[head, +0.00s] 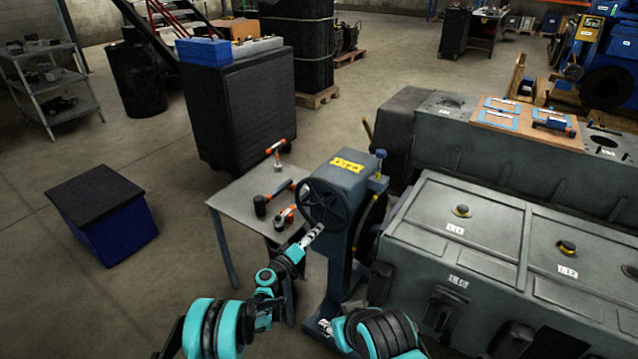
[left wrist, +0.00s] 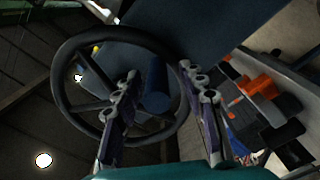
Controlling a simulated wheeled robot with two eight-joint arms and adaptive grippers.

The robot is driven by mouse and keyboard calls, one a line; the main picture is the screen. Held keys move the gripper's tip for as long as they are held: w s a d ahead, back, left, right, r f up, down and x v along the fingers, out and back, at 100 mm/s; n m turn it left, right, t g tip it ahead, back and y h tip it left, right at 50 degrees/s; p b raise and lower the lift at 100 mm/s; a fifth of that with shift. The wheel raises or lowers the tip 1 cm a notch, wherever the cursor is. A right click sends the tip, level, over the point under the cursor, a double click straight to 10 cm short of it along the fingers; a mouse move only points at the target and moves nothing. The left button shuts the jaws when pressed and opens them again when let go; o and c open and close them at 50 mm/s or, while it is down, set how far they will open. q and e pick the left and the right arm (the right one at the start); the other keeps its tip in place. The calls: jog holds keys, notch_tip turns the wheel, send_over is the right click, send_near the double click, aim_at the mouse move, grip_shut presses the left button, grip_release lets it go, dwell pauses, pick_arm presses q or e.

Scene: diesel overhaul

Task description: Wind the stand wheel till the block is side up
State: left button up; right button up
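The stand wheel (head: 324,204) is a dark spoked handwheel on the left face of the blue stand (head: 350,178). In the left wrist view the wheel (left wrist: 68,112) fills the left half, with a blue cylinder (left wrist: 157,88) behind it near its middle. My left gripper (head: 314,235) is at the wheel's lower edge. Its fingers (left wrist: 160,80) are apart, with the right part of the rim between them; contact cannot be told. The grey block (head: 470,245) lies right of the stand, with round fittings on its upper face. My right gripper (head: 325,326) is low near the stand's foot; its fingers are unclear.
A small grey table (head: 240,198) with orange-and-black tools stands just left of the wheel. Behind are a dark cabinet (head: 240,110) and another grey casting (head: 470,145) bearing a wooden board (head: 525,125). A blue box (head: 115,235) stands on open floor at left.

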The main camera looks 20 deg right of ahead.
dwell(0.3)
pick_arm(q)
jog(key=v, duration=0.7)
jog(key=shift+s, duration=0.1)
jog(key=s+a+r+m+g+y, duration=0.1)
jog(key=s+a+r+y, duration=0.3)
jog(key=a+r, duration=0.45)
jog(key=s+a+r+m+g+y, duration=0.1)
jog(key=s+a+r+y, duration=0.1)
jog(key=s+a+r, duration=0.65)
jog(key=s+a+f+n+g+y, duration=0.1)
jog(key=s+a+y, duration=0.7)
jog(key=s+a, duration=1.2)
jog(key=s+g, duration=0.1)
jog(key=s, duration=0.3)
jog(key=shift+s+a+f, duration=0.15)
jog(key=shift+a+f, duration=0.1)
jog(key=shift+f, duration=0.05)
